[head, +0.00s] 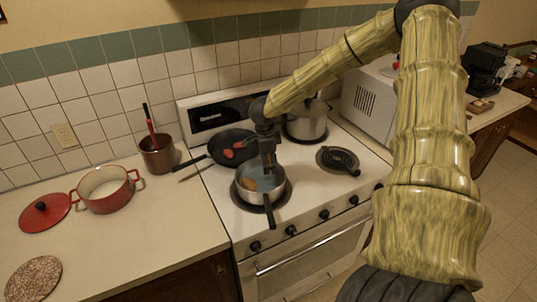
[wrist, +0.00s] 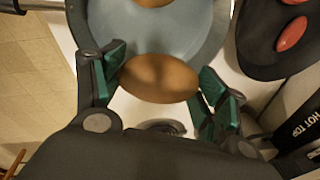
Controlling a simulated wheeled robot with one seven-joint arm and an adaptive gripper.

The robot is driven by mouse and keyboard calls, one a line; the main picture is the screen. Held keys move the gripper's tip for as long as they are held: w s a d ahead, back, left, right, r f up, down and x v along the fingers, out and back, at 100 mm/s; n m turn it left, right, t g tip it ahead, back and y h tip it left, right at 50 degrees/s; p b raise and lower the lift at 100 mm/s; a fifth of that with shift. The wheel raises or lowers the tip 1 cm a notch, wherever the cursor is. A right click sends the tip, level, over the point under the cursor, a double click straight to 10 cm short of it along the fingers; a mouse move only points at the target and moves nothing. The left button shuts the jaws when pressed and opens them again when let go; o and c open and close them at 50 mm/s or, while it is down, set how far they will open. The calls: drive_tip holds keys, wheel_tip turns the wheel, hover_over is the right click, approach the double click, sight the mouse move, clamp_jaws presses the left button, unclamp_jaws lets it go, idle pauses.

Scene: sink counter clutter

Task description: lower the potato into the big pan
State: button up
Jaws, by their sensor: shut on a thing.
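My gripper (head: 268,165) points down over a grey metal pan (head: 246,199) on the front left burner. In the wrist view the green-padded fingers (wrist: 160,76) are shut on a brown oval potato (wrist: 158,79), one on each side. The held potato appears over the near part of the pan's blue-grey inside (wrist: 150,30). Its height above the pan floor is hard to tell. Another brown item lies in the pan, in the head view (head: 250,184) and cut off at the wrist view's top edge (wrist: 154,2). The held potato is not clearly visible in the head view.
A black skillet (head: 222,146) with red items sits behind the pan. A lidded steel pot (head: 306,124) stands at the back right burner. A red pot (head: 104,190) and brown canister (head: 157,155) stand on the left counter.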

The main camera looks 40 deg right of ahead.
drive_tip(key=shift+f+b, duration=0.45)
drive_tip(key=shift+f, duration=0.9)
drive_tip(key=shift+f+b, duration=1.25)
drive_tip(key=shift+f, duration=1.55)
idle(2.3)
drive_tip(key=o, duration=1.2)
